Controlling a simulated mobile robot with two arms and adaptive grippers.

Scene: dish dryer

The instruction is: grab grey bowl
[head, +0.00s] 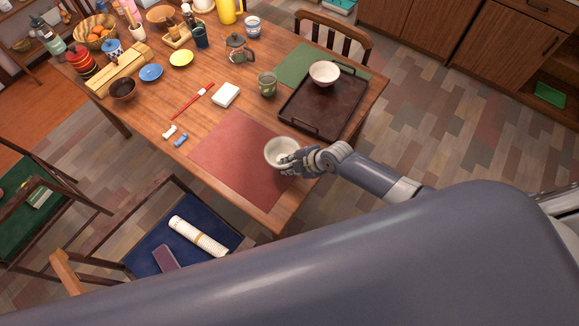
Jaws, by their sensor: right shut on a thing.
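A pale grey bowl (278,146) is at the right side of the red placemat (230,150), near the table's right-hand front edge. My right gripper (287,163) is shut on the bowl's near right rim. The bowl looks upright; I cannot tell whether it touches the mat. The gripper's fingers cover part of the bowl's inside. My left gripper does not show.
A dark tray (310,112) with a white and reddish bowl (324,72) lies behind the gripper. A green cup (267,84), a white box (226,95) and a red-handled brush (188,103) stand or lie farther back. A chair (335,36) is at the far edge.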

